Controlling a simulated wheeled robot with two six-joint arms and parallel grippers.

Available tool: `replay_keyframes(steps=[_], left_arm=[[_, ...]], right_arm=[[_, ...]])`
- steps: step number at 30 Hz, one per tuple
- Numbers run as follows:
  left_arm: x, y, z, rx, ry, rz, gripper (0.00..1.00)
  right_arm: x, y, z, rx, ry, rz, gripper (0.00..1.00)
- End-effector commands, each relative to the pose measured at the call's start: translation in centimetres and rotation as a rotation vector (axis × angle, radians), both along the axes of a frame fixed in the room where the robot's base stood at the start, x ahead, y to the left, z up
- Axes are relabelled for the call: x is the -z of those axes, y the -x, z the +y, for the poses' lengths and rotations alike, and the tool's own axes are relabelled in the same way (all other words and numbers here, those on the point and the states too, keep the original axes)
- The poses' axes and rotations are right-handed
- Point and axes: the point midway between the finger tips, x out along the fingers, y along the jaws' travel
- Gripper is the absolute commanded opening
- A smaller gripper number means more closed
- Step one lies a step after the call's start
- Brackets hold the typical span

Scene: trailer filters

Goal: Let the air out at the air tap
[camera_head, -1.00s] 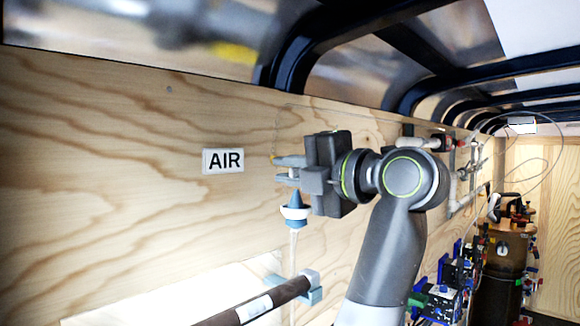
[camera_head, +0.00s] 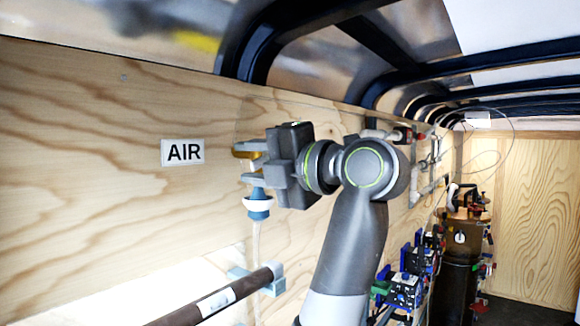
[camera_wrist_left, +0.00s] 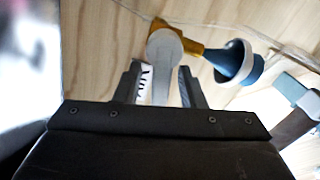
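The air tap (camera_head: 245,147) is a brass-coloured fitting on the plywood wall, right of the AIR label (camera_head: 183,152). A blue fitting with a white ring (camera_head: 258,206) hangs below it, above a pale hose. My left gripper (camera_head: 247,166) is at the tap. In the left wrist view, the tap's brass body (camera_wrist_left: 190,50) and grey lever (camera_wrist_left: 165,65) show beyond my left gripper (camera_wrist_left: 160,76). The lever lines up between its open fingers, with a visible gap on the left side. Contact cannot be told. My right gripper is out of view.
A dark pipe (camera_head: 215,301) in a grey-blue clip (camera_head: 270,278) runs below the tap. Pipes and valves (camera_head: 425,165) line the wall further right. Blue devices (camera_head: 410,280) and a dark tank (camera_head: 458,270) stand at the right. Black roof ribs cross above.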

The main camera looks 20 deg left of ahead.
Motion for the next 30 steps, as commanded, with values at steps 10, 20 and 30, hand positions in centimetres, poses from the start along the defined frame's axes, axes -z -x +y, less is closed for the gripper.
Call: replay_keyframes(steps=[10,20,30], left_arm=[[0.5,2.6,-7.1,0.004,-0.001,-0.002,0.36],[0.1,5.0,-13.7,0.000,-0.003,-0.001,0.36],[0.0,5.7,-15.6,-0.001,0.000,-0.002,0.36]], right_arm=[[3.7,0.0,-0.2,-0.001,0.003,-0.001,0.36],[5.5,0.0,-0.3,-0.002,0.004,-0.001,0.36],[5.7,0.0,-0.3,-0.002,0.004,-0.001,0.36]])
